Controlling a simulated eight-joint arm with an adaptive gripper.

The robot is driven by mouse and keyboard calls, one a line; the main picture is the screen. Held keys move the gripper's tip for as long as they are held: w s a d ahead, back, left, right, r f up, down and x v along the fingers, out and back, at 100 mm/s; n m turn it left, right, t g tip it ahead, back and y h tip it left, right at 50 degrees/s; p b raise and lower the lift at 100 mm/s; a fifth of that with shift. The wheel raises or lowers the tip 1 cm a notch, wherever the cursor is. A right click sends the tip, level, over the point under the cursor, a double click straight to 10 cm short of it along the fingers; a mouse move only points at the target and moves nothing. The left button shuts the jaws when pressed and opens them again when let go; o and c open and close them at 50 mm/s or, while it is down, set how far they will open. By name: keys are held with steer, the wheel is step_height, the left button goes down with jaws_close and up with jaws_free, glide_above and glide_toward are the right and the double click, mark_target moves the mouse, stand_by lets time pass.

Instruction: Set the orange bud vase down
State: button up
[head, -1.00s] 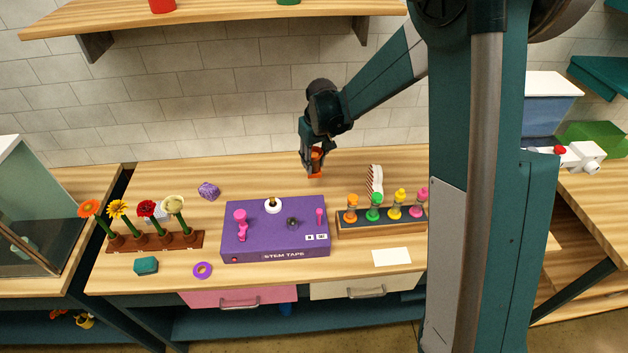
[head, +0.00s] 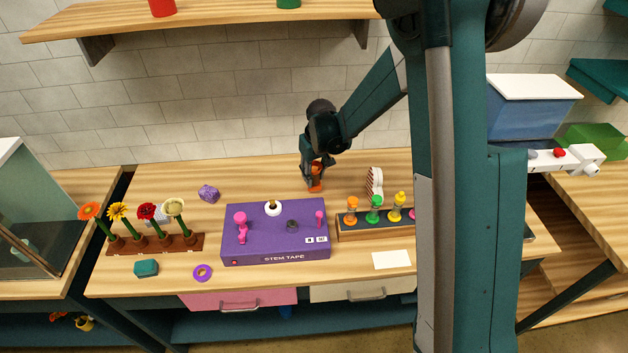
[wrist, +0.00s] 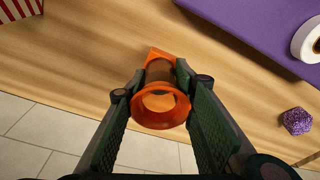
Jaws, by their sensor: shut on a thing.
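The orange bud vase (head: 316,184) is at the back middle of the wooden table (head: 250,176), behind the purple stem tape box (head: 275,250). My gripper (head: 316,168) points down and is shut on it. In the wrist view the vase (wrist: 160,108) shows its round orange mouth, a see-through brownish body and an orange base, between the two green finger pads of my gripper (wrist: 160,100). The vase looks upright. Its base is at or very near the table top; I cannot tell whether it touches.
A red-and-white striped thing (head: 374,183) stands to the right, behind a wooden rack (head: 365,230) of several coloured bottles. A purple faceted lump (head: 209,193) lies to the left. A flower rack (head: 155,245) is farther left. Bare table surrounds the vase.

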mark_target(316, 185)
steer(key=shift+f, duration=1.25)
steer(key=shift+f, duration=0.15)
steer(key=o, duration=1)
steer(key=shift+o, duration=0.2)
step_height(316, 185, up, 12)
steer(key=s, duration=0.1)
steer(key=shift+s+d, duration=0.3)
steer(key=shift+d, duration=0.05)
